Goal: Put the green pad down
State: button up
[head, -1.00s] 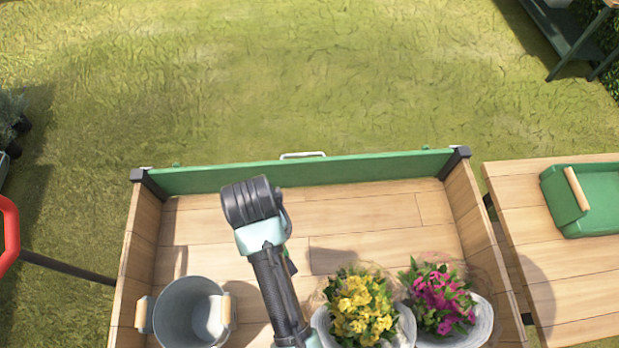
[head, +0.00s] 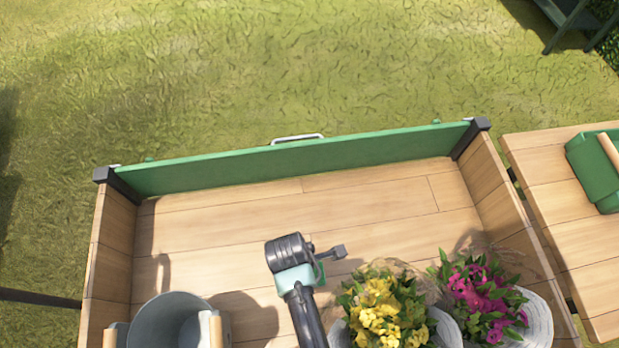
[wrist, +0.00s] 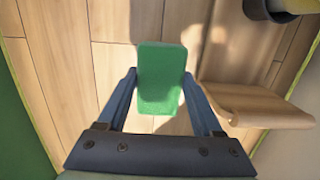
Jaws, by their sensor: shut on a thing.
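The green pad (wrist: 160,85) is a small flat block with rounded corners. In the wrist view it sits between the two fingers of my gripper (wrist: 160,76), which is shut on it by its sides. Wooden boards lie beneath it; I cannot tell whether the pad touches them. In the head view my arm reaches over the wooden cart bed (head: 380,205), between the metal bucket and the yellow flowers.
A metal bucket (head: 170,322) stands at the front left of the bed. Yellow flowers (head: 385,310) and magenta flowers (head: 485,300) stand at the front right. A green board (head: 295,160) closes the far side. The bed's back half is clear. A green tray (head: 598,175) is on the table at right.

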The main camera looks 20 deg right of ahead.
jog(key=shift+f+b, duration=0.8)
jog(key=shift+f, duration=2.05)
jog(key=shift+f, duration=0.15)
jog(key=o, duration=1.2)
